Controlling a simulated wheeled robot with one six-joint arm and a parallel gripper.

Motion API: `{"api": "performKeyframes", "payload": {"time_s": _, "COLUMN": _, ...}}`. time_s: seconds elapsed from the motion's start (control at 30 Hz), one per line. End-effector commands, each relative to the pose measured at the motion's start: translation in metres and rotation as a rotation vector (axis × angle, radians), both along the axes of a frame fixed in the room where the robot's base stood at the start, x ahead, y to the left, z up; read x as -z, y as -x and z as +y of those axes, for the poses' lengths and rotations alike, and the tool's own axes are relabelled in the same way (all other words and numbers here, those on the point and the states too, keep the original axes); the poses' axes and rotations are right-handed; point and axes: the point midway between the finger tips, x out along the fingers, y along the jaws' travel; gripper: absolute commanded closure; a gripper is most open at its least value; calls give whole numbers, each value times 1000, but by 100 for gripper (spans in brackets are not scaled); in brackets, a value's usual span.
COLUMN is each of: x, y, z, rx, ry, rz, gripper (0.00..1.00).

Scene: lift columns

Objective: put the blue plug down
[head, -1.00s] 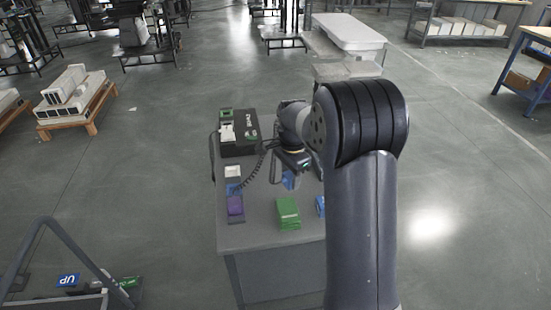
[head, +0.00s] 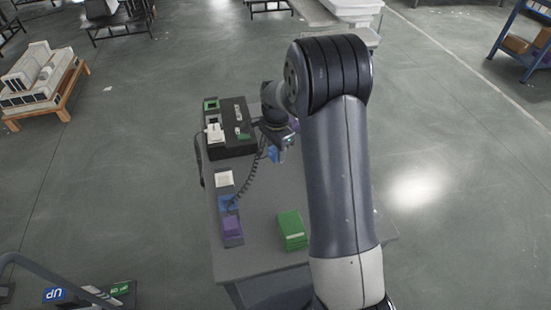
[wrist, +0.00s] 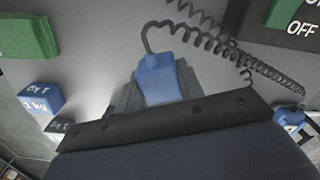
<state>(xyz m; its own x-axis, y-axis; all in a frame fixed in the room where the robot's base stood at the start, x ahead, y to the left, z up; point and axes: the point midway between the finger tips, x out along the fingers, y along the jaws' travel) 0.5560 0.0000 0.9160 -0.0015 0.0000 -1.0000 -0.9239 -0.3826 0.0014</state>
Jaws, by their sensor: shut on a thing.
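My gripper (wrist: 152,84) is shut on the blue plug (wrist: 160,78), which has a dark coiled cable attached. In the head view the blue plug (head: 275,155) hangs below my gripper (head: 279,148), above the grey table, just right of the black box. The cable runs down to a blue block (head: 228,203) on the table's left side; a blue piece at the cable's other end shows at the right of the wrist view (wrist: 291,117). Whether the plug touches anything is not clear.
The black box (head: 234,140) stands at the table's back left. A white block (head: 224,178), a purple block (head: 232,226) and a green box (head: 292,229) stand on the table (head: 262,202). A labelled blue box (wrist: 40,97) lies left in the wrist view. The table's middle is clear.

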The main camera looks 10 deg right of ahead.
Motion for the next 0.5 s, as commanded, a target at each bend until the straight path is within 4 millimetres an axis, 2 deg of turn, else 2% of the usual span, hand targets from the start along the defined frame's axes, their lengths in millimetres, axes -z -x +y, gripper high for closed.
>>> {"api": "performKeyframes", "payload": {"time_s": 0.17, "x": 13, "y": 0, "z": 0, "rx": 0, "ry": 0, "rz": 1, "gripper": 84}}
{"api": "performKeyframes", "payload": {"time_s": 0.4, "x": 44, "y": 0, "z": 0, "rx": 0, "ry": 0, "rz": 1, "gripper": 84}}
{"api": "performKeyframes", "payload": {"time_s": 0.5, "x": 46, "y": 0, "z": 0, "rx": 0, "ry": 0, "rz": -1, "gripper": 84}}
